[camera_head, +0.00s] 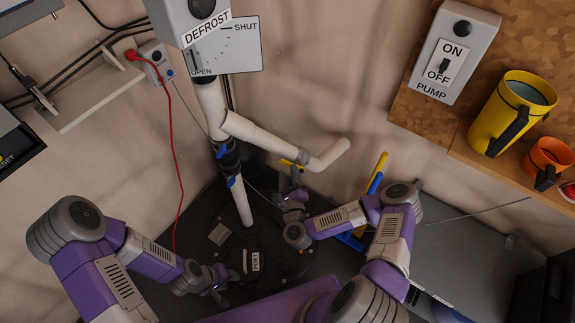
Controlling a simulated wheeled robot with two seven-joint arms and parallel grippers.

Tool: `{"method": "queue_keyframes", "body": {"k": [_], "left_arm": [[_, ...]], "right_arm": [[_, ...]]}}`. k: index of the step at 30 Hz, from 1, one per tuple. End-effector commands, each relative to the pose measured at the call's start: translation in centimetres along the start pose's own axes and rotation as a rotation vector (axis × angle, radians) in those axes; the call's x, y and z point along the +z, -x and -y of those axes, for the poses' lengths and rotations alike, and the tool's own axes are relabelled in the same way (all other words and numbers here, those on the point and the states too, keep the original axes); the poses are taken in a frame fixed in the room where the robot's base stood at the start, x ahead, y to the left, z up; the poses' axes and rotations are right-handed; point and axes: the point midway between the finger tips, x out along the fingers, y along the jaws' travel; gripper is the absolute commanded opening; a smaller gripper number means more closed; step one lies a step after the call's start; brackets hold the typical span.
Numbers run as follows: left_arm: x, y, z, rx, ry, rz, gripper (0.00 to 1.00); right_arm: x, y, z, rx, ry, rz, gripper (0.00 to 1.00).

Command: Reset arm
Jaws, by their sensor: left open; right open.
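My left arm comes in from the left, and my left gripper (219,287) is open and low over the dark surface, below the "PORT" label (255,261). My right arm bends in from the right. My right gripper (291,181) is open, pointing up the picture beside the lower end of the white pipe (320,160). A small yellow part (288,163) shows at its fingertips; I cannot tell if they touch it. Neither gripper visibly holds anything.
A "DEFROST" box (204,25) hangs on the wall above the pipes. A "PUMP" on/off switch (453,52), a yellow mug (511,112) and an orange mug (548,161) are at the upper right. A red cable (172,150) hangs from a wall socket (155,62) at the left.

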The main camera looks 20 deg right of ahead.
Motion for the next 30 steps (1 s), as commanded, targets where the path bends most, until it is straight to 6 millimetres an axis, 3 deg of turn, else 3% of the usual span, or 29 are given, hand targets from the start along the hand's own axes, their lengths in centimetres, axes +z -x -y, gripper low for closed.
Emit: {"method": "queue_keyframes", "body": {"k": [7,24,27,30], "left_arm": [[0.0,0.5,-0.2,0.0,0.0,0.0,0.43],[0.0,0.5,-0.2,0.0,0.0,0.0,0.43],[0.0,0.7,-0.2,0.0,0.0,0.0,0.43],[0.1,1.1,-0.4,0.0,0.0,0.0,0.43]], "right_arm": [[0.0,2.6,0.0,0.0,-0.001,-0.001,0.47],[0.0,2.7,-0.1,0.003,0.004,0.002,0.47],[0.8,2.9,-1.2,0.066,0.062,0.031,0.47],[2.2,4.0,-4.2,0.235,0.228,0.107,0.47]]}}
